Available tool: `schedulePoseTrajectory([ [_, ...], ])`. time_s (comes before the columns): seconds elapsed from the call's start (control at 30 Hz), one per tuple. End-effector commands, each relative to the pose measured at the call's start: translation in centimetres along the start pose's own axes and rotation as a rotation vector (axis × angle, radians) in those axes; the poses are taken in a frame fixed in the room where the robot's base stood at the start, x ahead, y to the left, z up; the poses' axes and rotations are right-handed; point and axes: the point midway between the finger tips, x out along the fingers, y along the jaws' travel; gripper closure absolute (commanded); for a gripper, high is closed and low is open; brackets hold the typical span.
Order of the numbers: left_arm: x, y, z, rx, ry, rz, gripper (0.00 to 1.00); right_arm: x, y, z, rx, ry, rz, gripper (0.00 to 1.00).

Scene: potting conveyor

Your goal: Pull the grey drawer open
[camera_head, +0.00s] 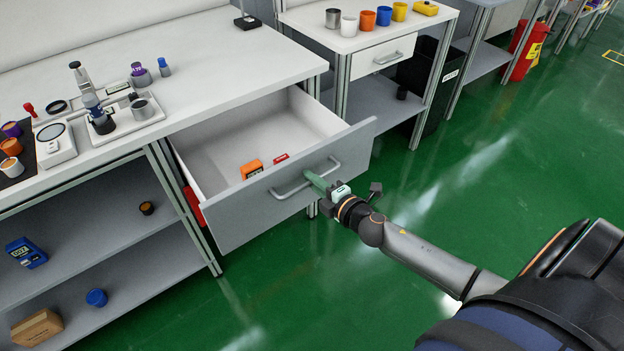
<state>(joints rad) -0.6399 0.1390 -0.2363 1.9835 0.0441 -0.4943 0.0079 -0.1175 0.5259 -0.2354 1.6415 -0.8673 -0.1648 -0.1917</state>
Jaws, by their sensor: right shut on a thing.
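The grey drawer (250,215) under the white workbench stands pulled well out, and its white inside shows. A bar handle (290,189) runs along its grey front. My right gripper (318,183) is at the right part of this handle and is shut on it; its fingers hide a bit of the bar. My right arm reaches in from the lower right. Inside the drawer lie an orange box (251,169) and a small red item (281,159). My left gripper is out of view.
The workbench top (215,60) carries a scale (55,146), a small device on a tray and several cups. A second bench with a closed drawer (384,57) and a black bin (441,95) stand behind. The green floor in front of the drawer is clear.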

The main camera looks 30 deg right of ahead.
Motion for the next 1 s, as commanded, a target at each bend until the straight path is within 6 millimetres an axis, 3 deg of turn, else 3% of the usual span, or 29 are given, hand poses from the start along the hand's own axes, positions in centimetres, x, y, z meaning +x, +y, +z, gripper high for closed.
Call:
schedulePoseTrajectory([
  [0.03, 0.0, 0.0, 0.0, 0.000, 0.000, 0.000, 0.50, 0.0, 0.0, 0.1, 0.000, -0.002, 0.000, 1.00],
  [0.07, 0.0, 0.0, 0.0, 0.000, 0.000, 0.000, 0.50, 0.0, 0.0, 0.1, -0.001, -0.002, 0.000, 0.82],
  [0.13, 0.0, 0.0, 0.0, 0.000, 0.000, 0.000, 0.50, 0.0, 0.0, 0.1, -0.001, -0.002, 0.000, 0.74],
  [0.43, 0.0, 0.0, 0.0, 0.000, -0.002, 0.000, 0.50, -0.1, 0.0, 0.0, 0.000, 0.000, 0.000, 0.74],
  [0.57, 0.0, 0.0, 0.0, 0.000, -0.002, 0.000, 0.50, -1.1, -0.1, 0.0, 0.000, 0.000, -0.002, 0.74],
  [1.0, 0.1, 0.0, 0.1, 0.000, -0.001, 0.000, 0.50, -8.3, -0.2, 0.0, 0.002, -0.001, -0.003, 0.74],
])
